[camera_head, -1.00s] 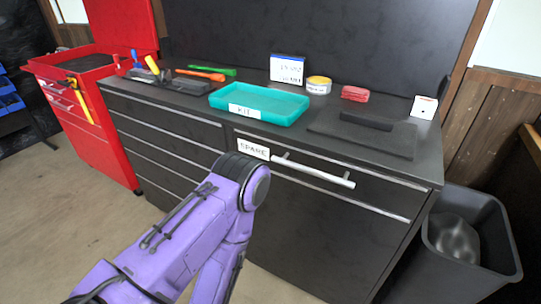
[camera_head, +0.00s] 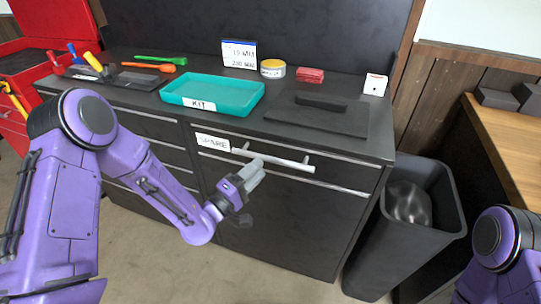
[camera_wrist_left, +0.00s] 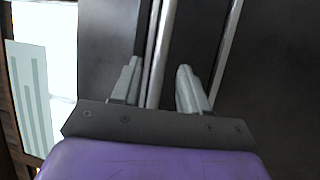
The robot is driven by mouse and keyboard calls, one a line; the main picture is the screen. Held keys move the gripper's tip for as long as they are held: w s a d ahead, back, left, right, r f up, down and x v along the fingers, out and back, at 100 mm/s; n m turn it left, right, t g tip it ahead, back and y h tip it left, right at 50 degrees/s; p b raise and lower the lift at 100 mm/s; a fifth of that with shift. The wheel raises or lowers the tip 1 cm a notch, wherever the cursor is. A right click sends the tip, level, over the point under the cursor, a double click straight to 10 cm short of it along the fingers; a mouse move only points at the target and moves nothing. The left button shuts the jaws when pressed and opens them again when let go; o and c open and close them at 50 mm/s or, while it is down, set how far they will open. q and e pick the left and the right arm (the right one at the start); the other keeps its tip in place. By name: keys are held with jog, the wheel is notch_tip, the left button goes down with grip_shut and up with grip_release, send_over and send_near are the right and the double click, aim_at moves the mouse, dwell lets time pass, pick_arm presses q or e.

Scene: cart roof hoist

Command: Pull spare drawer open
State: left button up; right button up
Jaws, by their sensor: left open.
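The spare drawer (camera_head: 345,173) is a black drawer front in the workbench, shut, with a white "SPARE" label (camera_head: 212,142) partly covered at its lower edge. Its pale bar handle (camera_head: 290,164) runs across the front. My left gripper (camera_head: 255,174) is open at the lower left part of the handle, close to it; I cannot tell whether it touches. In the left wrist view the two fingers (camera_wrist_left: 159,88) are apart, with a pale strip running between them and another bar to the right. My right gripper is out of view.
A black bin (camera_head: 400,235) stands right of the bench. The floor (camera_head: 215,275) in front is clear.

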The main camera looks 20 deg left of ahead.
aim_at(271, 160)
pick_arm(q)
jog(key=p+x, duration=0.1)
jog(key=x, duration=0.5)
jog(key=shift+w+d+f, duration=0.1)
grip_shut()
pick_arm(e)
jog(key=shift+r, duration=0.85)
